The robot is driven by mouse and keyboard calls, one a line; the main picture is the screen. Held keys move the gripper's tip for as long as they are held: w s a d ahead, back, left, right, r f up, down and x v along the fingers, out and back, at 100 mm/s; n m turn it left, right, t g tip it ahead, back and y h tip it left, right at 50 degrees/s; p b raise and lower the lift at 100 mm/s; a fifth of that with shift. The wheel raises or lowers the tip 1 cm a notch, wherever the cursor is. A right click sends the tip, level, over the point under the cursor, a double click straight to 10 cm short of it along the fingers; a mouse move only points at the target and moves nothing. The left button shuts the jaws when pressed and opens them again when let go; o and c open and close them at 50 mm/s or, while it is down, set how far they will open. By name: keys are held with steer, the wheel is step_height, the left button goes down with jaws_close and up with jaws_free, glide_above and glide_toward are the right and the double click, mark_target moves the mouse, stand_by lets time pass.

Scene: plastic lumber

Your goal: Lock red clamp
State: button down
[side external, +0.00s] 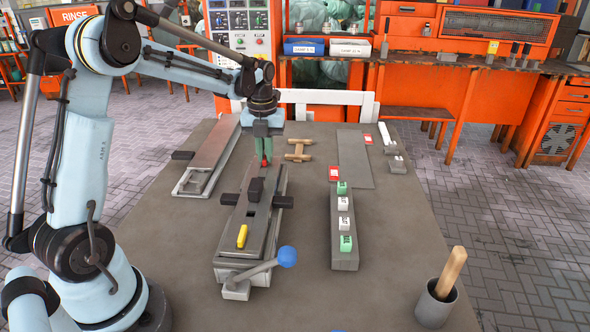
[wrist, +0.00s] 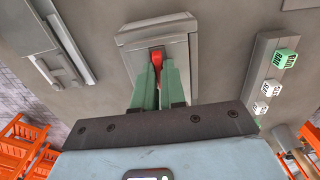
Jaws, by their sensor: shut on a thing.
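The red clamp (wrist: 156,57) is a small red lever at the far end of the grey metal fixture (side external: 232,226). My gripper (side external: 265,158) points down at that end, and its green fingers are shut on the red clamp. In the wrist view the fingers (wrist: 157,82) close around the red piece, hiding its lower part. In the side view only a small red tip (side external: 264,163) shows below the fingers. I cannot tell the clamp's exact angle.
A yellow piece (side external: 242,236), a black block (side external: 255,189) and a blue-knobbed lever (side external: 287,257) are on the fixture. A bar with green and white cubes (side external: 344,243) lies to its right. A grey cup (side external: 435,305) with a wooden handle stands front right.

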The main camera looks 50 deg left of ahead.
mark_target(265, 156)
steer(key=c, duration=1.1)
jaws_free()
steer(key=shift+o, duration=0.2)
steer(key=shift+r, duration=3.55)
steer(key=shift+d, duration=0.1)
